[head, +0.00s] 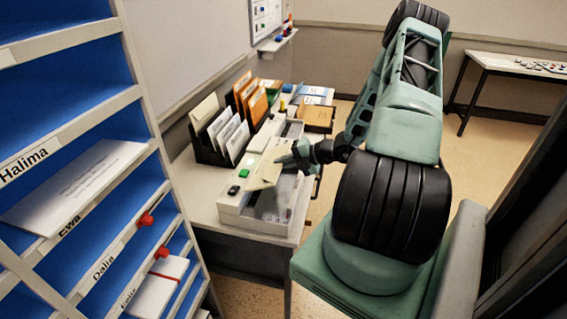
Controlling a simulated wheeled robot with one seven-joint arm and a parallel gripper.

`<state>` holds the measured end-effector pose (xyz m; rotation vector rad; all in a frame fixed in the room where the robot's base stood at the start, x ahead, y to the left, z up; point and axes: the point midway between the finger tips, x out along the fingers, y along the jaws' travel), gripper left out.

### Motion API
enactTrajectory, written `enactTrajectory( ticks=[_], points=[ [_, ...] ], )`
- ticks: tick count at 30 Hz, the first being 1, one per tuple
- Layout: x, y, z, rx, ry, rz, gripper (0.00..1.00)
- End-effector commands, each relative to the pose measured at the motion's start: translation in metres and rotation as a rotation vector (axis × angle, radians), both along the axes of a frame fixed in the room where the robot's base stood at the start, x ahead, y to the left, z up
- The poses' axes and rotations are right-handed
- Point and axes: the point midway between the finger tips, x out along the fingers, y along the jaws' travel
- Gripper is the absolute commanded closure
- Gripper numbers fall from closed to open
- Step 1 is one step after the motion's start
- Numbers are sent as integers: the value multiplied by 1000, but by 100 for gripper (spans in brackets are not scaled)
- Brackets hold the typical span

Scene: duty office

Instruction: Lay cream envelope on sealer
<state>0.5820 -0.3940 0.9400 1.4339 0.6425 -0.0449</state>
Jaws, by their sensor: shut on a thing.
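The cream envelope (264,174) is in the jaws of my gripper (284,160), which is shut on its right edge. The envelope is tilted and overlaps the sealer in the picture. The sealer (234,211) is a long, pale grey machine on the desk, with a green button and a black button on its left side. The envelope hides part of its top. I cannot tell whether the envelope touches the sealer or is just above it.
A dark rack (206,147) of white and orange envelopes stands behind and left of the sealer on the desk (200,182). A blue pigeonhole shelf (108,104) with name labels fills the left. An orange folder (318,118) lies at the desk's far end.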

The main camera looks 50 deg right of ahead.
Motion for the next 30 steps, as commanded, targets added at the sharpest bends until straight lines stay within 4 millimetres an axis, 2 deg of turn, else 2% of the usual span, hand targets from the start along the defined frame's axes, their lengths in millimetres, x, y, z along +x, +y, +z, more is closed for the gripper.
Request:
enactTrajectory(
  ticks=[1,15,21,30],
  points=[
    [0,0,-10,0,0,0,100],
    [0,0,-50,0,0,0,100],
    [0,0,-58,0,0,0,100],
    [0,0,-58,0,0,0,100]
  ],
)
